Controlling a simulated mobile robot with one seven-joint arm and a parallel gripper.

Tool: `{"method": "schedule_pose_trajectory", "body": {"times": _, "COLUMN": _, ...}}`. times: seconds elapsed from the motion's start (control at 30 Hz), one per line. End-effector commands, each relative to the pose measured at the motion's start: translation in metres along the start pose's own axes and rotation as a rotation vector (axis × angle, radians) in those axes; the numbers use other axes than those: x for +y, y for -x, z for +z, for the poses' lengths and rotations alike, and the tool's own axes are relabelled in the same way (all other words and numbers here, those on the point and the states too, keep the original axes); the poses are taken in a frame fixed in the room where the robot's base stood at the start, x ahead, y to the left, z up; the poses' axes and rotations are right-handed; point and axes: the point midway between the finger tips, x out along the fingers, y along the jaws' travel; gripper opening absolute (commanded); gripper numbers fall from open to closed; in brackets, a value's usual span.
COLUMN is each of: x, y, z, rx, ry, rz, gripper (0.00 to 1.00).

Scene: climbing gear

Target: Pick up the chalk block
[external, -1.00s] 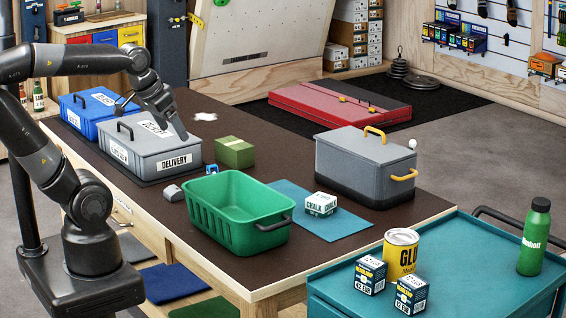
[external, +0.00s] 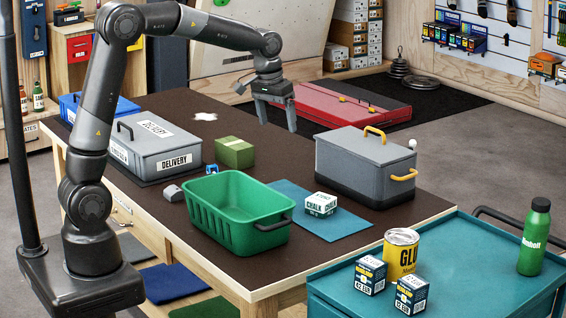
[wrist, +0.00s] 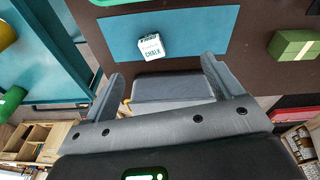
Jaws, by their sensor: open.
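The chalk block (external: 320,204) is a small white box with dark green print. It sits on the blue mat (external: 345,228) on the dark table, between the green basket and the grey cooler-like box. In the wrist view the chalk block (wrist: 152,47) lies on the mat (wrist: 205,28), beyond and between the fingertips. My gripper (external: 277,122) is open and empty, fingers pointing down, high over the table's far side, behind and left of the chalk block. Its two fingers also show in the wrist view (wrist: 160,75).
The green basket (external: 238,189) stands left of the mat. The grey box with yellow handles (external: 362,158) stands behind and right of it. A green box (external: 234,152) and the grey delivery box (external: 160,140) are further left. A teal cart (external: 470,260) stands in front right.

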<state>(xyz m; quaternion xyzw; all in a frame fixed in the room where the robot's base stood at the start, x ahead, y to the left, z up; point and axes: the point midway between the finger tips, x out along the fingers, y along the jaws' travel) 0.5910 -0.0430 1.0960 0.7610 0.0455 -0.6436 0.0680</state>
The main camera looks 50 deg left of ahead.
Motion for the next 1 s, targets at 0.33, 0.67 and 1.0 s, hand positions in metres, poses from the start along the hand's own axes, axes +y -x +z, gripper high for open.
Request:
{"method": "schedule_pose_trajectory", "body": {"times": 0.33, "x": 0.035, "y": -0.102, "z": -0.069, "rx": -0.110, "ry": 0.050, "rz": -0.031, "gripper": 0.85}}
{"method": "schedule_pose_trajectory", "body": {"times": 0.67, "x": 0.052, "y": -0.163, "z": -0.093, "rx": -0.159, "ry": 0.078, "rz": -0.051, "gripper": 0.85}}
{"method": "schedule_pose_trajectory", "body": {"times": 1.0, "x": 0.050, "y": -0.210, "z": -0.086, "rx": -0.163, "ry": 0.080, "rz": -0.052, "gripper": 0.85}}
